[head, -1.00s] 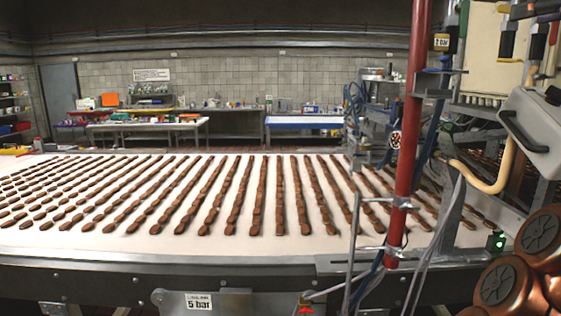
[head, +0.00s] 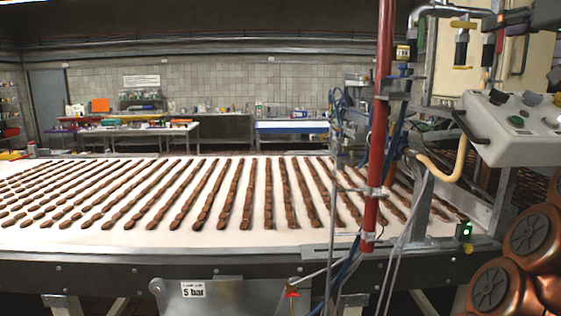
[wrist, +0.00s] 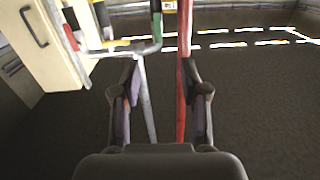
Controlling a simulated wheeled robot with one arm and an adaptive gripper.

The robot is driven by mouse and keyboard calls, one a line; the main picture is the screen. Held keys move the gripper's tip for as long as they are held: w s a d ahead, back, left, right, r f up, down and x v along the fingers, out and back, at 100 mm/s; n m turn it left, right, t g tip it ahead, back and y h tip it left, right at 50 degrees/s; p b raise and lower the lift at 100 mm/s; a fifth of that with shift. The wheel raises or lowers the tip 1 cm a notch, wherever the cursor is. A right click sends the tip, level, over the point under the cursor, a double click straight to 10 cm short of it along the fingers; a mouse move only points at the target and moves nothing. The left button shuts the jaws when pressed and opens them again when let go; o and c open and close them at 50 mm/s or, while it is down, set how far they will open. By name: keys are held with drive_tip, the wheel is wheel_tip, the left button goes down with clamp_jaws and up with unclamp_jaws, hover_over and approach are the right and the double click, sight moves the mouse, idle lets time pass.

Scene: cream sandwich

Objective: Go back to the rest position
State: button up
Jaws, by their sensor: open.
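My gripper (wrist: 160,95) shows in the wrist view with its two fingers apart and nothing between them. Behind the fingers are a red post and a grey pipe, and I cannot tell how far off they are. In the head view, copper-coloured links of my arm show at the lower right; my gripper is not seen there. The conveyor belt (head: 120,233) carries rows of brown chocolate-like pieces (head: 228,196).
A red post (head: 378,130) with hoses stands at the conveyor's front right. A grey control box (head: 515,128) with buttons is at the right. Work tables (head: 140,131) stand by the back wall. The wrist view shows dark open floor (wrist: 260,110).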

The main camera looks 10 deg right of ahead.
drive_tip(key=w+a+f+n+g+y, duration=0.1)
drive_tip(key=w+a+f+g+y, duration=0.4)
drive_tip(key=w+a+f, duration=0.55)
drive_tip(key=s+a+f+g, duration=0.3)
drive_tip(key=a+f, duration=0.5)
drive_tip(key=f, duration=0.1)
drive_tip(key=s+a+f+g, duration=0.2)
drive_tip(key=a+f+g, duration=0.1)
drive_tip(key=a+f, duration=0.45)
drive_tip(key=s+f+g+h, duration=0.4)
drive_tip(key=s+f+g, duration=0.4)
drive_tip(key=s+f, duration=2.3)
wheel_tip(320, 180, down, 3)
drive_tip(key=shift+a+f, duration=0.1)
drive_tip(key=shift+a, duration=0.3)
